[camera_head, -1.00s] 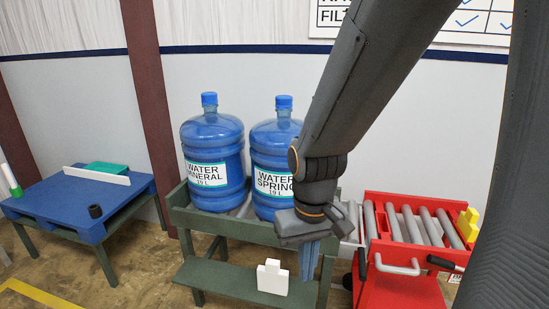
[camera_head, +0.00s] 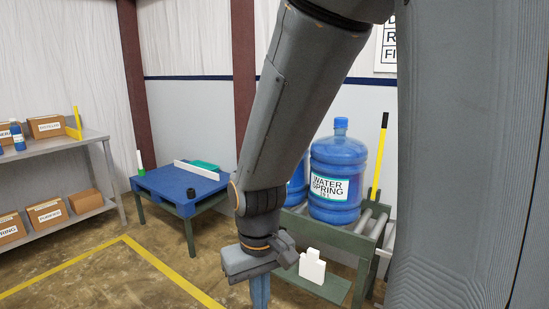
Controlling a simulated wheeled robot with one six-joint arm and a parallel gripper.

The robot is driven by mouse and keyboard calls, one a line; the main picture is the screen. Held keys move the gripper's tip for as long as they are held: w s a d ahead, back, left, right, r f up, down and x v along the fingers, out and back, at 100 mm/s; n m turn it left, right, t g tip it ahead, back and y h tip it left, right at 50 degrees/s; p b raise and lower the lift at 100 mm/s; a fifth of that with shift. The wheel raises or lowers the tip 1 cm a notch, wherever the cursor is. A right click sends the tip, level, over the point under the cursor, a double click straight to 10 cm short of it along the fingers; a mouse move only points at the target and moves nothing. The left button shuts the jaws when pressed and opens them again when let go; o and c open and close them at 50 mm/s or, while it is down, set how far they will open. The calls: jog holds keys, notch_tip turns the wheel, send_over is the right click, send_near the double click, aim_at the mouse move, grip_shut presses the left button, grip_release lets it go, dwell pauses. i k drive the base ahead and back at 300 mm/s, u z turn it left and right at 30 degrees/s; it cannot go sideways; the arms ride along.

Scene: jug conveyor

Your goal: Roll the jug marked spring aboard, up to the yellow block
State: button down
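The jug marked spring (camera_head: 335,177), blue with a white label and blue cap, stands upright on the roller stand (camera_head: 293,222). A second blue jug (camera_head: 297,184) stands to its left, mostly hidden behind my arm. My gripper (camera_head: 260,293) points down in front of the stand, left of the spring jug and apart from it. Its fingers are seen edge-on and cut by the lower frame edge, so their opening is unclear. The red roller cart and the yellow block are out of sight now.
A blue pallet table (camera_head: 160,184) stands left of my arm. A grey shelf (camera_head: 60,145) with boxes is at far left. A white block-shaped piece (camera_head: 312,267) is on the stand's lower shelf. A yellow pole (camera_head: 379,160) rises behind the stand. Floor at left is open.

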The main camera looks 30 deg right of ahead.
aim_at(338, 161)
jog(key=u, duration=0.15)
jog(key=i, duration=1.2)
jog(key=z, duration=0.5)
